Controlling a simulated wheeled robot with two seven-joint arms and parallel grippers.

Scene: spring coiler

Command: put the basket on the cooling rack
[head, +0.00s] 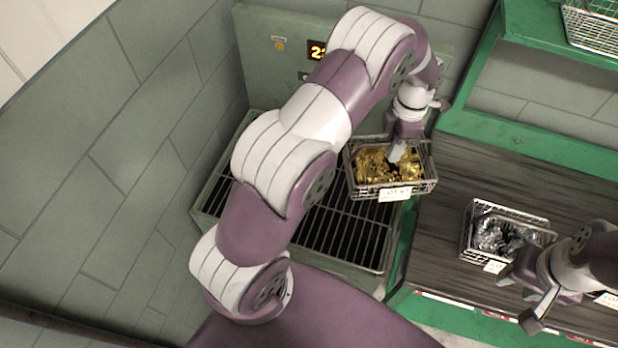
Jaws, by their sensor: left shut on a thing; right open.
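A wire basket (432,188) of gold-coloured parts with a white label is in the upper middle of the head view. My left gripper (396,152) is shut on this basket, reaching down to it from above. The cooling rack (340,238), a dark slatted grate in a grey-green frame, lies below and to the left of the basket. The basket overlaps the rack's right part in the picture; I cannot tell whether it touches the slats. My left arm hides much of the rack. My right gripper (522,290) is open at the lower right, near a second basket (466,238).
The second basket holds silver parts and stands on the dark wooden bench (455,215). A green shelf frame (485,75) rises behind the bench, with another wire basket (590,32) on top. A grey-green panel with a lit display (318,50) stands behind the rack.

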